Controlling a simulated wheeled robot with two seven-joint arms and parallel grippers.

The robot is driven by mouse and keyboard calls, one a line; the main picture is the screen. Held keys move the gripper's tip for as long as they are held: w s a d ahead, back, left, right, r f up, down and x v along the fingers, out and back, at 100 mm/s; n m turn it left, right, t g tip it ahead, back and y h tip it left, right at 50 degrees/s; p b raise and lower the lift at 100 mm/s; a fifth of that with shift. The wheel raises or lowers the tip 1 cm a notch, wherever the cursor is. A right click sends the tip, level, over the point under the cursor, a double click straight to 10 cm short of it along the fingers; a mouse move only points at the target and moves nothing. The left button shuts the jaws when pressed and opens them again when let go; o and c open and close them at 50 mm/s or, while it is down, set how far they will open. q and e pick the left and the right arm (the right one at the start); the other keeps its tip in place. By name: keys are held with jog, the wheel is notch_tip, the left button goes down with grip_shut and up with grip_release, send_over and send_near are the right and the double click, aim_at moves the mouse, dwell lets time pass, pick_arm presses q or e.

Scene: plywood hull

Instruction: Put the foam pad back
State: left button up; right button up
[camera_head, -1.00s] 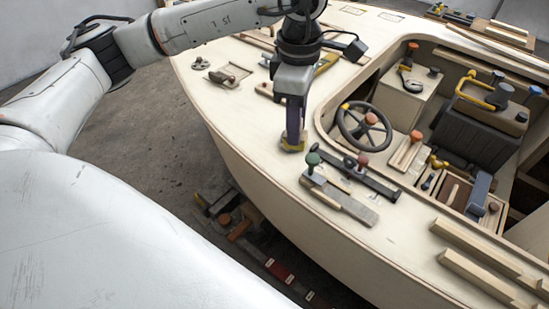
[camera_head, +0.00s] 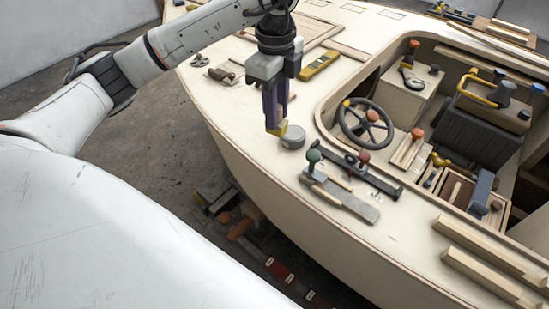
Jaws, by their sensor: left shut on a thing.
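My left gripper (camera_head: 276,118) points down over the near side deck of the hull. It is shut on a small yellow piece (camera_head: 277,130), which seems to be the foam pad. Only the lower part of the piece shows below the fingers. A round grey disc (camera_head: 292,138) lies on the deck just right of the piece. I cannot tell whether the piece touches the disc or the deck. My right gripper is not in view.
A yellow spirit level (camera_head: 319,65) lies behind the gripper. The steering wheel (camera_head: 365,122) stands in the cockpit. Bare deck lies left of the gripper.

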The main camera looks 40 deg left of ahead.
pick_arm(q)
jog(key=shift+a+f+n, duration=0.1)
jog(key=shift+a+n, duration=0.05)
jog(key=shift+n, duration=0.45)
jog(key=shift+a+f+n, duration=0.1)
jog(key=shift+a+n, duration=0.05)
jog(key=shift+n, duration=0.45)
notch_tip(320, 180, down, 10)
jog(key=shift+r+p, duration=0.1)
jog(key=shift+p, duration=0.25)
jog(key=shift+f, duration=0.2)
jog(key=o, duration=1)
notch_tip(320, 180, up, 12)
jog(key=shift+a+r+b, duration=0.1)
jog(key=shift+r+b, duration=0.05)
jog(key=shift+b, duration=0.3)
